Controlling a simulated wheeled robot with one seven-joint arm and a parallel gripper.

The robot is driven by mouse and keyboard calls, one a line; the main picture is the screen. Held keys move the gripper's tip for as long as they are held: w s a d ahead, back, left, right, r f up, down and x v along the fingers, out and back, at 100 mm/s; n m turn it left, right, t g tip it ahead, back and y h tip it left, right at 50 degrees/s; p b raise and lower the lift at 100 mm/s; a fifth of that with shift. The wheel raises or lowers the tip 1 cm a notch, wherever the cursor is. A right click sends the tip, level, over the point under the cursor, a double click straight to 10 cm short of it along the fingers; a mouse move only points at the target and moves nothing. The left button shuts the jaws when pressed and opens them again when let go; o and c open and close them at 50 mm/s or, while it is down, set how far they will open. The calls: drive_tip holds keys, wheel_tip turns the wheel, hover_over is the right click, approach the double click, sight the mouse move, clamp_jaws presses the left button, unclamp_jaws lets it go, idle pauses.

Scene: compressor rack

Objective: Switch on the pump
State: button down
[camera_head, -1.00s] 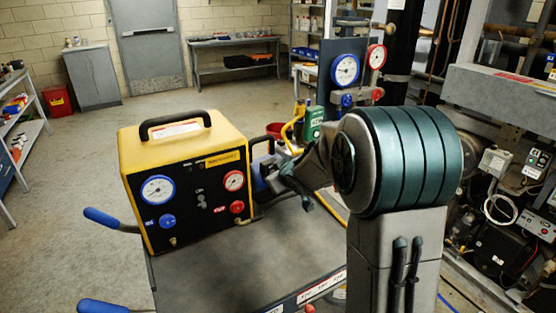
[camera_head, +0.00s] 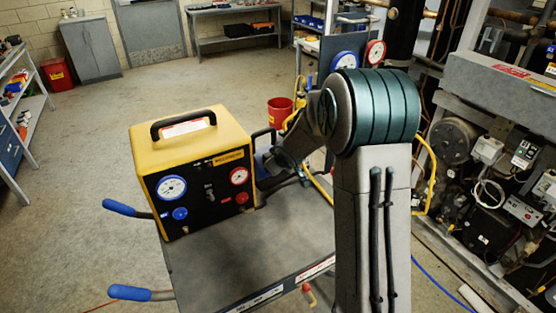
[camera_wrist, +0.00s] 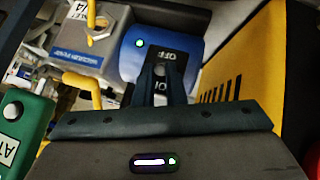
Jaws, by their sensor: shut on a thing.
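The pump (camera_wrist: 190,30) is a blue housing with a lit green light and an "OFF" label, seen in the wrist view. In the head view a small part of the blue pump (camera_head: 262,163) shows behind the yellow unit, mostly covered by my arm. My gripper (camera_wrist: 160,80) is at the pump's front face, below the "OFF" label, with its dark fingers close together. The fingers are shut on the pump's small switch, which they mostly hide. An "IO" mark shows just below, between the fingers. The switch's exact position cannot be told.
The yellow unit (camera_head: 195,165) with gauges stands on the grey cart (camera_head: 240,245), beside the pump. A green thing (camera_wrist: 22,120) and yellow hooks (camera_wrist: 95,22) are close at the left in the wrist view. The compressor rack (camera_head: 480,150) stands at right.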

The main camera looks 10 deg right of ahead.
drive_tip(key=shift+s+a+f, duration=0.1)
drive_tip(key=shift+s+f, duration=0.05)
drive_tip(key=shift+f, duration=0.1)
drive_tip(key=c, duration=1.5)
unclamp_jaws()
drive_tip(key=shift+a, duration=0.1)
drive_tip(key=shift+r, duration=0.1)
drive_tip(key=shift+r, duration=0.1)
drive_tip(key=shift+p+v, duration=2.6)
drive_tip(key=shift+v, duration=4.2)
